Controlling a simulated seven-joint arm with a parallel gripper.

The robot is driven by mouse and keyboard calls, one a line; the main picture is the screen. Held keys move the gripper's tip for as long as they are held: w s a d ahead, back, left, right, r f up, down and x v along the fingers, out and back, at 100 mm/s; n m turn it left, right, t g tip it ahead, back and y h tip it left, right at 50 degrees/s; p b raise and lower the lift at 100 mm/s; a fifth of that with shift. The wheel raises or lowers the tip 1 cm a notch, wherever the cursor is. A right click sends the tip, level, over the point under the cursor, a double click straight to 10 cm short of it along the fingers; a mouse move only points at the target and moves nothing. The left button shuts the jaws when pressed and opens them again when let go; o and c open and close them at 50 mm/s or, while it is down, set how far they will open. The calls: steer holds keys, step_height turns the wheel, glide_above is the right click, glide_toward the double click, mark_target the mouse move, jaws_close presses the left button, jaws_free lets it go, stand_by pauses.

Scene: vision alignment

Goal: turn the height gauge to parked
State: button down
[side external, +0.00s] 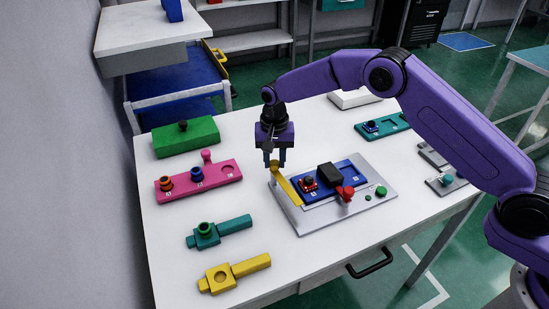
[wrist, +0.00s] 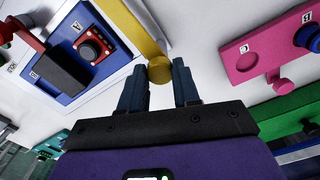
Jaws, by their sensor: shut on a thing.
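A yellow bar with a round knob, which I take to be the height gauge (side external: 288,188), lies along the left edge of a grey plate (side external: 297,224). In the wrist view the yellow knob (wrist: 160,71) shows at the tips of my gripper (wrist: 160,80), with one finger on each side. My gripper (side external: 274,163) points down over the bar's far end and is shut on the knob. On the plate is a blue block (side external: 352,184) with a red-and-black part (side external: 308,184), a black block (side external: 330,176) and a red-knobbed part (side external: 346,193). I see no marking for parked.
A pink plate (side external: 225,173) with coloured knobs and a green block (side external: 187,137) stand to the left. Teal (side external: 235,225) and yellow (side external: 250,265) pieces lie at the front left. A teal tray (side external: 396,124) sits at the back right.

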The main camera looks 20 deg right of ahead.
steer(key=shift+m, duration=0.5)
steer(key=c, duration=0.8)
jaws_free()
steer(key=shift+r, duration=0.1)
step_height(320, 180, up, 17)
steer(key=shift+r, duration=0.15)
